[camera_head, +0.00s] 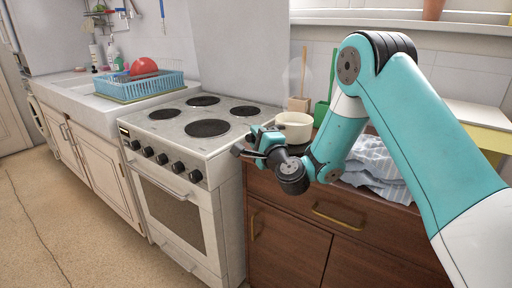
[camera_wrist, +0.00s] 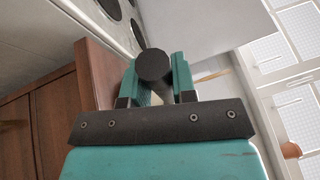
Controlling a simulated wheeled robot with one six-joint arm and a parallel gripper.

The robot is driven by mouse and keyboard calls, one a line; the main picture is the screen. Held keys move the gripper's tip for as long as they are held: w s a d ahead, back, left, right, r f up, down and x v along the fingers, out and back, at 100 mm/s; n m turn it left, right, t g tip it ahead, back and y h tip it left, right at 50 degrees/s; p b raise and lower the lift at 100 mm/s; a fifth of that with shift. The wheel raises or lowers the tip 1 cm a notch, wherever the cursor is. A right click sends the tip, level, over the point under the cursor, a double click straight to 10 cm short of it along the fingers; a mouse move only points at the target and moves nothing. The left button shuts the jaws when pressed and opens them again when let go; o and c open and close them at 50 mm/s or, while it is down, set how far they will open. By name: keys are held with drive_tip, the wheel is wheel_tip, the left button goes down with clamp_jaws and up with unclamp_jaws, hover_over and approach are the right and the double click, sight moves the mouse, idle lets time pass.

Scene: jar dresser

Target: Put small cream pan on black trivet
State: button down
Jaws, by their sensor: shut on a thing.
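The small cream pan (camera_head: 293,126) shows behind my gripper (camera_head: 262,143) in the head view, above or at the back left of the brown dresser (camera_head: 290,213). I cannot tell whether its base touches the top. In the wrist view my gripper (camera_wrist: 154,88) has its two teal fingers on either side of a dark round handle end (camera_wrist: 154,66), which appears to be the pan's. The gripper is shut on it. The pan's body is mostly hidden in the wrist view.
A white stove (camera_head: 190,128) with several dark burners stands left of the dresser. A crumpled striped cloth (camera_head: 377,165) lies on the dresser under my arm. A wooden utensil (camera_head: 299,103) and a green item (camera_head: 321,113) stand behind. A blue dish rack (camera_head: 140,85) sits by the sink.

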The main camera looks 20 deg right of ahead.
drive_tip(key=shift+f, duration=0.2)
drive_tip(key=c, duration=1.4)
unclamp_jaws()
drive_tip(key=shift+f, duration=0.1)
drive_tip(key=o, duration=0.5)
